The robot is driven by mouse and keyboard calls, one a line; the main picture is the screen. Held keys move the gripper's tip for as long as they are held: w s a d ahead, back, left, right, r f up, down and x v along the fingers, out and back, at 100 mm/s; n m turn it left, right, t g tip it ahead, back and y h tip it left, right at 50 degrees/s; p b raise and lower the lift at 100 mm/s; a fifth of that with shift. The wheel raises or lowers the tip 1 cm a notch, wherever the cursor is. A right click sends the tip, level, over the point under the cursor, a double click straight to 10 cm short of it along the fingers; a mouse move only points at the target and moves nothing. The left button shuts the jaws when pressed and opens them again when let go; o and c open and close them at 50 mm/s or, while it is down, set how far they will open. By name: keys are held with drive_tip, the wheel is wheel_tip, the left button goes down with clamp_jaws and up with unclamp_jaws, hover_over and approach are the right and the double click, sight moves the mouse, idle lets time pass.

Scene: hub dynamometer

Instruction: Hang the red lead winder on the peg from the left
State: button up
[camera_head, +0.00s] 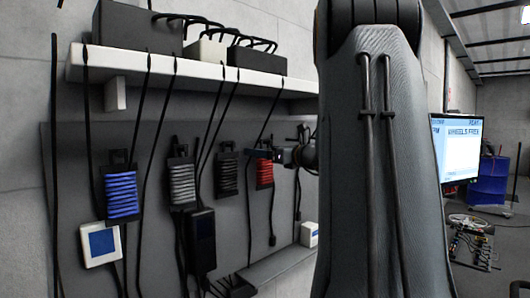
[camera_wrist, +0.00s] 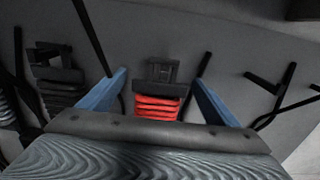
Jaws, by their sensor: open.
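The red lead winder (camera_head: 264,173) is upright against the grey board in the head view, at the right end of a row of winders. Its black top frame and red windings also show in the wrist view (camera_wrist: 157,105). My gripper (camera_wrist: 160,78) is open, its two blue fingers on either side of the winder with gaps showing. In the head view my gripper (camera_head: 264,155) is at the winder's upper part. Dark peg-like rods (camera_wrist: 263,83) stick out to the right in the wrist view. Whether a peg bears the red winder is hidden.
A blue winder (camera_head: 121,194), a grey winder (camera_head: 182,181) and a black winder (camera_head: 228,173) hang to the left. Black cables dangle from the shelf (camera_head: 190,68) above. My arm hides the board's right side.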

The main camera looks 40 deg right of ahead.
drive_tip(key=s+b, duration=0.2)
drive_tip(key=s, duration=0.5)
drive_tip(key=shift+s+d, duration=0.3)
drive_tip(key=shift+s, duration=0.1)
